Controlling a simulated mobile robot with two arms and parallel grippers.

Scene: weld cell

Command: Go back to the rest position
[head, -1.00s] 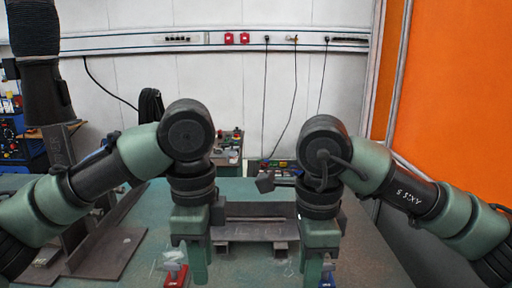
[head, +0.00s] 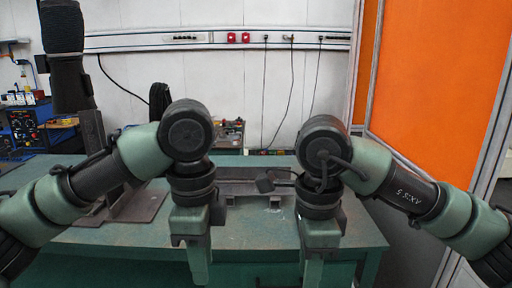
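My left gripper (head: 199,262) hangs pointing down in front of the near edge of the green table. My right gripper (head: 313,270) hangs the same way, to its right. Both sit clear of the things on the table, and I see nothing held between their fingers. The fingers show nearly edge-on and run towards the bottom of the view, so their opening cannot be judged.
The green table (head: 110,238) stands ahead with its front edge in view. A steel channel piece (head: 254,187) and a flat plate with an upright (head: 140,205) lie on it. An orange panel (head: 432,90) stands at right. A blue welding unit (head: 22,120) is at left.

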